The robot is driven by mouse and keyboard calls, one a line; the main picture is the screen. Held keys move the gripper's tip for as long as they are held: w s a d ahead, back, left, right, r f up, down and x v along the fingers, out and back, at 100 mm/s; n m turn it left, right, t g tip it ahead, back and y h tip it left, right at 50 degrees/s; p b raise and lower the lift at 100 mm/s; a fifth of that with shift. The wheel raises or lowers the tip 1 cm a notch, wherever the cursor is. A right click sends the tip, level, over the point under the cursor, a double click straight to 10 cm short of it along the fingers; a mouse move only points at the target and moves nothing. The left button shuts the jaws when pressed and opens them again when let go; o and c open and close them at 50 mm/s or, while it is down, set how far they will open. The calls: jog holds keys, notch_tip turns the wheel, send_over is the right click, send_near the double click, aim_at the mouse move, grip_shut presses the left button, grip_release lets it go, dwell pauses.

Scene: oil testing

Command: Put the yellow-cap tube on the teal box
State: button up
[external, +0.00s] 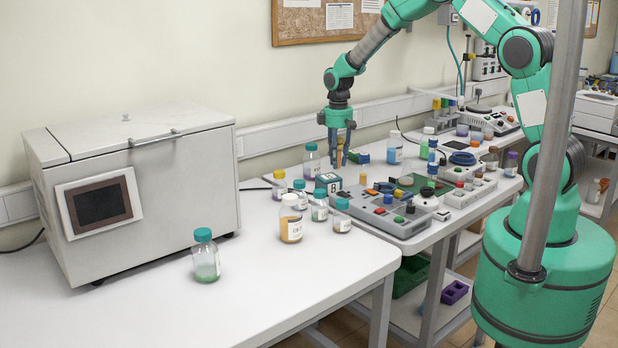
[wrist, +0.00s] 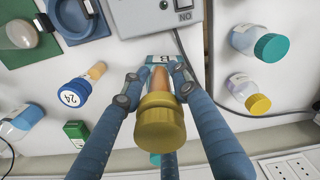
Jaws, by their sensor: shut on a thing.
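My gripper (external: 340,160) points down over the crowded bench, just above the teal box (external: 328,182). In the wrist view its blue fingers (wrist: 160,82) are shut on the yellow-cap tube. The tube's wide yellow cap (wrist: 160,125) faces the camera, and its orange body runs down between the fingertips. The teal box (wrist: 163,58), with a white label, lies behind the tube's lower end and is partly hidden. The tube looks roughly upright over the box. I cannot tell whether its bottom touches the box top.
Capped bottles stand near the teal box, among them an amber one (external: 291,224). A grey control box (external: 385,212) sits to its right. In the wrist view a blue-cap container (wrist: 76,92) is left and a yellow-cap bottle (wrist: 248,94) right. The front left bench is mostly clear.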

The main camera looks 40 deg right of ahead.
aim_at(329, 176)
jog(key=shift+w+f, duration=0.15)
jog(key=shift+w, duration=1.5)
jog(key=shift+w, duration=0.25)
jog(key=shift+w+f, duration=0.15)
jog(key=shift+f, duration=1.6)
jog(key=shift+f, duration=0.2)
jog(key=o, duration=1.2)
jog(key=shift+r, duration=0.1)
